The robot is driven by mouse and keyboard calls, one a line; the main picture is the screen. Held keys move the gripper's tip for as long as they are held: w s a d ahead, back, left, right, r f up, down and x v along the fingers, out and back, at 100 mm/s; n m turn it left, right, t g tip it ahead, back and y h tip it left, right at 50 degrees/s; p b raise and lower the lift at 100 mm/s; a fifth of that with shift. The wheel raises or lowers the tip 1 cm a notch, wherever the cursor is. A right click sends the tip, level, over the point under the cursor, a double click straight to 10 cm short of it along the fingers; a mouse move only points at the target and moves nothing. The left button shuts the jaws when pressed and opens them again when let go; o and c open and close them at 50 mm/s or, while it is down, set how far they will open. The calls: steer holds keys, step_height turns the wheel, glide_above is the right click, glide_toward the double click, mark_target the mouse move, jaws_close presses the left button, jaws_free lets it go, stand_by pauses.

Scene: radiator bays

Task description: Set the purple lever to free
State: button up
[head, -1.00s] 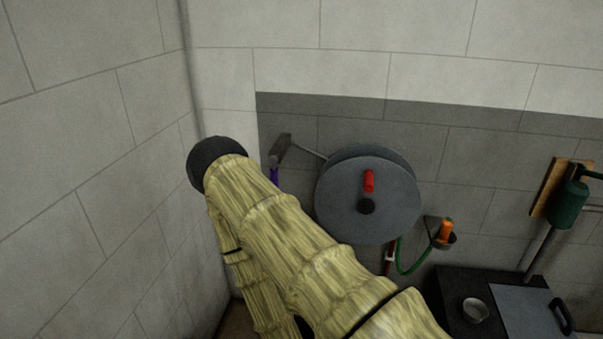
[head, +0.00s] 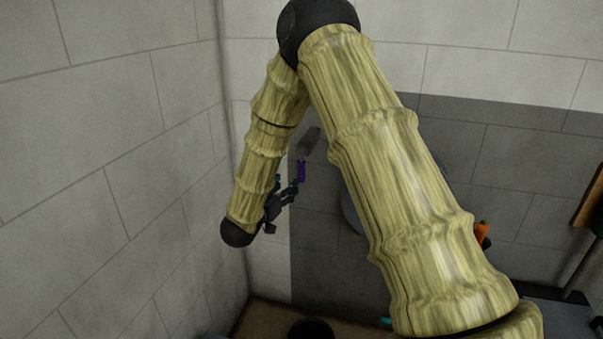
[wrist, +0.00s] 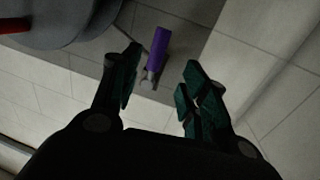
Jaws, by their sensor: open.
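The purple lever (head: 301,171) hangs below a grey bracket (head: 311,144) on the wall near the corner in the head view. In the wrist view the purple lever (wrist: 158,48) shows beyond the fingertips, between the two fingers as seen. My gripper (head: 287,190) is close to the lever, at its lower left in the head view. My gripper (wrist: 160,78) is open and empty in the wrist view, with dark green finger pads. I cannot tell how far the lever is in depth from the fingers.
A grey round reel (wrist: 65,20) is beside the lever, with a red handle (wrist: 14,25). My arm hides most of it in the head view. An orange item (head: 481,232) shows behind my arm. The left wall (head: 130,150) is close to my forearm.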

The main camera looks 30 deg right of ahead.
mark_target(299, 171)
steer(key=shift+h, duration=0.3)
steer(key=x, duration=0.3)
steer(key=p+x, duration=0.1)
steer(key=x, duration=0.7)
steer(key=shift+d+r+p, duration=0.1)
steer(key=shift+r+p, duration=0.15)
steer(key=shift+p, duration=0.15)
steer(key=shift+s, duration=0.1)
jaws_close()
